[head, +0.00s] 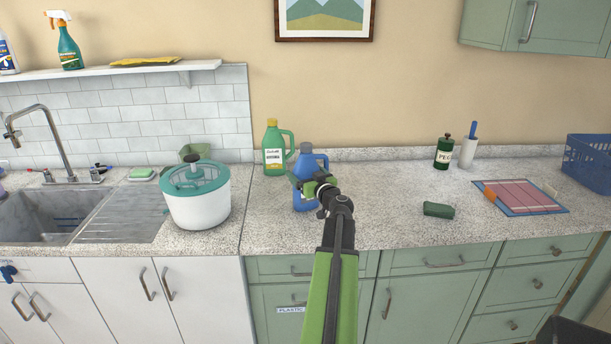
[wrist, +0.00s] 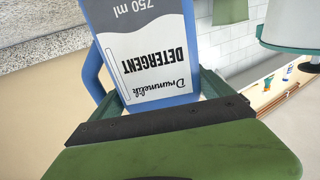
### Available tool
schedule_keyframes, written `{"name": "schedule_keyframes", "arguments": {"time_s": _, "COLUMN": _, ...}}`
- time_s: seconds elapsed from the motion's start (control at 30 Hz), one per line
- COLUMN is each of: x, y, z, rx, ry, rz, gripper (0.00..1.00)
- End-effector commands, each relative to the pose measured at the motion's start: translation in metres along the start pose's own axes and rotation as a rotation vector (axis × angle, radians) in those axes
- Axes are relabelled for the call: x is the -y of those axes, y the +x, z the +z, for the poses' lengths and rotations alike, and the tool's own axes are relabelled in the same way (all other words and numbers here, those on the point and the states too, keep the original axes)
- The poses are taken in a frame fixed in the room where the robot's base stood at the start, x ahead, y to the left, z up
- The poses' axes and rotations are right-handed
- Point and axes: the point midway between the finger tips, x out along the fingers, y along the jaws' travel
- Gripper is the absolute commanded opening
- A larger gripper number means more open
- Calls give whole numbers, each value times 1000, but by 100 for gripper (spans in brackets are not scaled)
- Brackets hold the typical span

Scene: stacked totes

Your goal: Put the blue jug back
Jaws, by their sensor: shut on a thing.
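The blue jug (head: 312,161) is on or just above the counter near the middle; I cannot tell whether its base touches. It looks upright, and my arm hides part of its front. In the wrist view the blue jug (wrist: 154,58) fills the upper middle, its detergent label upside down and its handle to the left. My gripper (head: 308,183) is shut on the jug's body.
A green jug (head: 273,150) stands close behind the blue jug, to its left. A white tub with a teal lid (head: 198,200) stands left, beside the sink (head: 45,215). A dark green cylinder (head: 438,209) lies right. The counter (head: 385,200) between is clear.

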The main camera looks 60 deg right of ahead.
Motion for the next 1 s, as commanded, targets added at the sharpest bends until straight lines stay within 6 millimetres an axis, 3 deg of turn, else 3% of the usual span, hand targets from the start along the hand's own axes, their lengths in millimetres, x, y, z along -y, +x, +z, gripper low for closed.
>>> {"name": "schedule_keyframes", "arguments": {"time_s": 0.1, "x": 0, "y": 0, "z": 1, "rx": 0, "ry": 0, "rz": 0, "gripper": 100}}
{"name": "schedule_keyframes", "arguments": {"time_s": 0.4, "x": -1, "y": -1, "z": -5, "rx": 0, "ry": 0, "rz": 2, "gripper": 100}}
{"name": "schedule_keyframes", "arguments": {"time_s": 0.8, "x": 1, "y": -95, "z": -2, "rx": 0, "ry": 0, "rz": 3, "gripper": 100}}
{"name": "schedule_keyframes", "arguments": {"time_s": 1.0, "x": 0, "y": -118, "z": -2, "rx": 0, "ry": 0, "rz": 2, "gripper": 100}}
